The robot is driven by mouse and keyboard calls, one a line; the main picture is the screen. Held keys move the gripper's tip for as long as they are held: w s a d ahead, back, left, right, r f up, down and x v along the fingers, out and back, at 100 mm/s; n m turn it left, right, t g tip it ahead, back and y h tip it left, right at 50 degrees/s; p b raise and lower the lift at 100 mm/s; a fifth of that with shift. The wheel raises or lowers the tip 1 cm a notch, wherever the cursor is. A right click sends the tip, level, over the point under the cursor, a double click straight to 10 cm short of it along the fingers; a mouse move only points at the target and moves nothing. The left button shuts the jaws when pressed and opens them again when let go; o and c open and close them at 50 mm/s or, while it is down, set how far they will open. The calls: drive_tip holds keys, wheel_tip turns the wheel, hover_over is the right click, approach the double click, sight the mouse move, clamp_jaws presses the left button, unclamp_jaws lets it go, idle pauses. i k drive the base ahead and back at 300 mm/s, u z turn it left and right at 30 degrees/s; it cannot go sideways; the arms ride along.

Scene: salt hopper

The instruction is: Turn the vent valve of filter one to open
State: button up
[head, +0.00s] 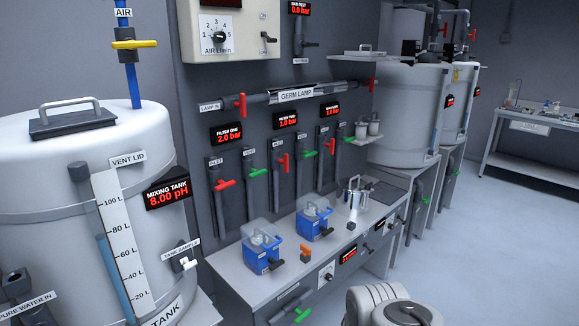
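The filter one display (226,134) on the dark wall panel reads 2.0 bar. Below it, a pipe with a small label that seems to read INLET carries a red handle (225,184). The pipe just to its right has a small label that seems to read VENT (249,144) and carries a green handle (257,172). This green handle looks like the vent valve of filter one. It sticks out sideways, roughly across its upright pipe; its exact angle is hard to tell. My gripper is not in view, and nothing touches the handle.
More pipes with red (284,162) and green (309,153) handles stand to the right. A bench (235,262) below bears blue pump-like units (263,248) and a steel pot (354,195). The mixing tank (60,165) fills the left. Open floor (490,250) lies at right.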

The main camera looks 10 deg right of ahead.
sight(258, 173)
drive_tip(key=u, duration=0.15)
drive_tip(key=i, duration=0.75)
drive_tip(key=u, duration=0.75)
drive_tip(key=i, duration=0.7)
drive_tip(key=u, duration=0.1)
